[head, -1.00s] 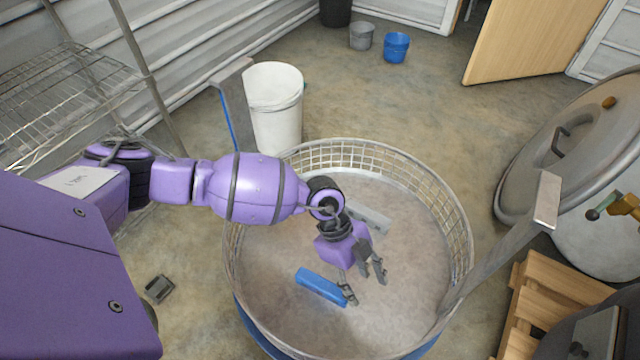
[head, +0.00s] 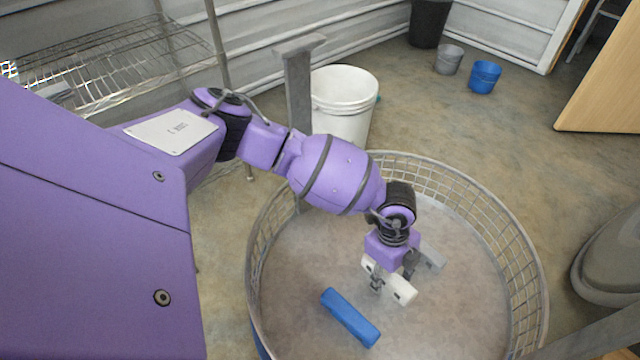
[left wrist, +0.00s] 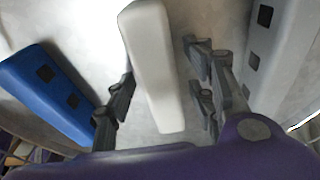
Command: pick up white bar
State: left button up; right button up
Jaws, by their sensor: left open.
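The white bar (head: 402,289) lies on the floor of the round mesh-walled hopper (head: 262,290), partly hidden under my left gripper (head: 392,284). In the left wrist view the white bar (left wrist: 155,65) runs between the open fingers of my left gripper (left wrist: 160,100), with a gap visible on the right side. The left finger is close to the bar's edge; I cannot tell whether it touches. My right gripper is in neither view.
A blue bar (head: 350,317) lies in the hopper to the left of the white bar. A grey bar (head: 432,259) lies to its right, close to the gripper. A white bucket (head: 342,105) stands behind the hopper.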

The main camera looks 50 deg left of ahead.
pick_arm(q)
jog(key=shift+w+r, duration=0.2)
grip_shut()
